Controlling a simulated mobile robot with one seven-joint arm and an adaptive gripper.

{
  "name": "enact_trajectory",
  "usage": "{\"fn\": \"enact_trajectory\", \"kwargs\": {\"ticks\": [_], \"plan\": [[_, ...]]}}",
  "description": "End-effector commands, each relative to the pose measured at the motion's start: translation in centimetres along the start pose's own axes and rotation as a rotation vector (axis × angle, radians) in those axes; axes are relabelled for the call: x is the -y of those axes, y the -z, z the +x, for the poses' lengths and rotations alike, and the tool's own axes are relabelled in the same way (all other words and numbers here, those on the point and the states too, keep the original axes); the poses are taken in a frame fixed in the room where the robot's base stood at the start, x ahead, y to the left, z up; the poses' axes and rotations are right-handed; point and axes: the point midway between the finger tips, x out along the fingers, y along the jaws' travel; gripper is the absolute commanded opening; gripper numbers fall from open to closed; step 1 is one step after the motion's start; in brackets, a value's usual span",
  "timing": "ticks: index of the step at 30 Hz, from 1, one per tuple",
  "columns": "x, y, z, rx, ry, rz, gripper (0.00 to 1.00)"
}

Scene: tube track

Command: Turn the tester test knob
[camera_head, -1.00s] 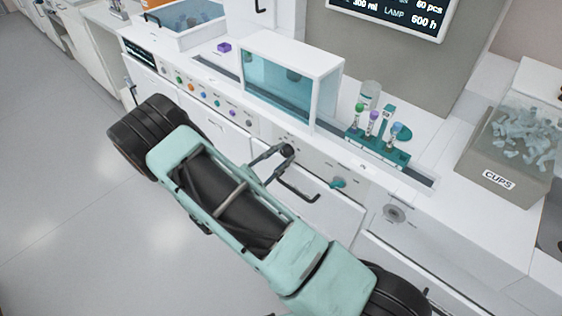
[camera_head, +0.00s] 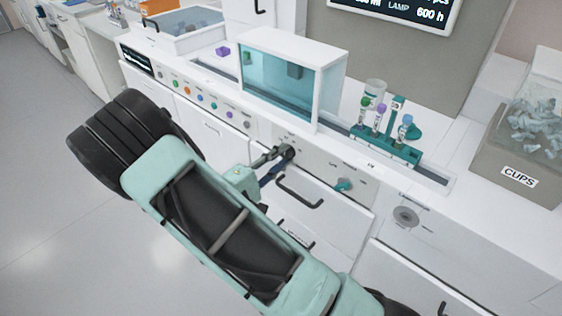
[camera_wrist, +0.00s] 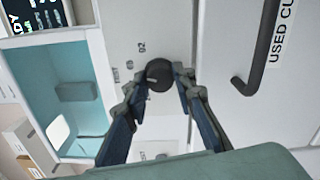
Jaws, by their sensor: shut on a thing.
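The black round test knob (camera_wrist: 160,75) sits on the white front panel. In the wrist view it lies between the fingertips of my gripper (camera_wrist: 158,85), one finger on each side, and a pale mark shows on its face. In the head view my gripper (camera_head: 279,156) reaches the panel under the teal-windowed box, with its fingers closed around the dark knob (camera_head: 287,151). The fingers partly hide the knob in the head view.
A drawer handle (camera_head: 299,191) juts out just below the knob, and shows in the wrist view (camera_wrist: 262,50). A teal knob (camera_head: 343,185) is to the right. The teal-windowed box (camera_head: 279,84) and tube rack (camera_head: 385,148) stand above.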

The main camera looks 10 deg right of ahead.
Motion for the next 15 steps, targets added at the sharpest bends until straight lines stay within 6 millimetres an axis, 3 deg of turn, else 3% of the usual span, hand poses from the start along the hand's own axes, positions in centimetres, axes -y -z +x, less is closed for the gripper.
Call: {"fn": "enact_trajectory", "kwargs": {"ticks": [15], "plan": [[-0.37,-0.12,0.44,0.006,-0.007,0.043,0.0]]}}
